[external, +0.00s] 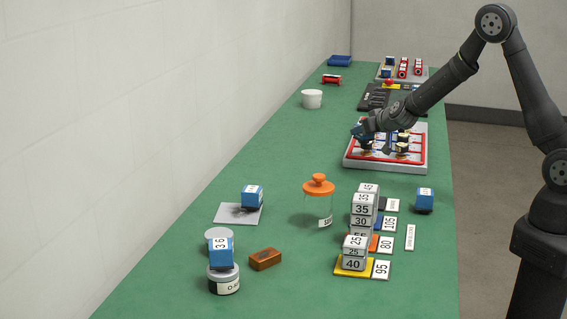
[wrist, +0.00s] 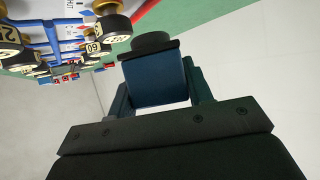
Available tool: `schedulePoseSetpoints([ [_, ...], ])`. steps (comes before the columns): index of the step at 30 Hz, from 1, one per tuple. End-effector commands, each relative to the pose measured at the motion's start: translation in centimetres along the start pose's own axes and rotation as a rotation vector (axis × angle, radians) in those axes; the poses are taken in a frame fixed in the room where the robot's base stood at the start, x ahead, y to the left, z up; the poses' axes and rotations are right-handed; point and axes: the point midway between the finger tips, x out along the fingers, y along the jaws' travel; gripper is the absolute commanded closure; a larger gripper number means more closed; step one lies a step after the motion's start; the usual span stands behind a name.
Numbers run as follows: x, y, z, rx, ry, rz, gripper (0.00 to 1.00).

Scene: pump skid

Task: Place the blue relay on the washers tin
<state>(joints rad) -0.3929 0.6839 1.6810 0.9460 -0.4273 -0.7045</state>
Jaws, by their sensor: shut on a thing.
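My gripper (external: 368,130) is shut on a blue relay (external: 358,129), held above the red-and-white tray (external: 420,167). In the wrist view the dark blue relay (wrist: 156,82) sits between my two fingers (wrist: 158,95), with a black round part at its far end. A tin (external: 224,284) at the front left has a partly legible label that seems to start with "O"; a blue relay marked 36 (external: 221,253) stands on it. A round grey top (external: 217,234) shows just behind that relay; its label is hidden. I cannot read "washers" on any tin.
A blue relay (external: 252,196) stands on a grey plate (external: 228,214); another (external: 425,199) stands at the right. An orange-lidded glass jar (external: 318,205), stacked number weights (external: 363,210) and a brown block (external: 265,259) stand nearby. A white cup (external: 312,99) is farther back. The bench's mid-left is clear.

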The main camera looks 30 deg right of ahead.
Motion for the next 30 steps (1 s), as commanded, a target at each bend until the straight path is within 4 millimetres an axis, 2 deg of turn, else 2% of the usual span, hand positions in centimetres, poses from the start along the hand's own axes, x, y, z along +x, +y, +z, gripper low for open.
schedulePoseSetpoints([
  [3, -0.7, 1.7, -0.8, 0.001, 0.002, 0.002, 0.84],
  [9, -1.2, 2.8, -1.2, 0.001, 0.0, 0.001, 0.84],
  [14, -1.2, 2.7, -1.3, -0.001, 0.0, -0.002, 0.84],
  [17, -1.0, 1.4, -1.5, -0.012, -0.002, -0.024, 0.84],
  [20, -0.8, -1.6, -1.8, -0.038, -0.007, -0.076, 0.84],
  [23, -0.6, -6.3, -2.1, -0.08, -0.017, -0.158, 0.84],
  [30, -2.0, -19.5, -2.4, -0.202, -0.033, -0.388, 0.84],
])
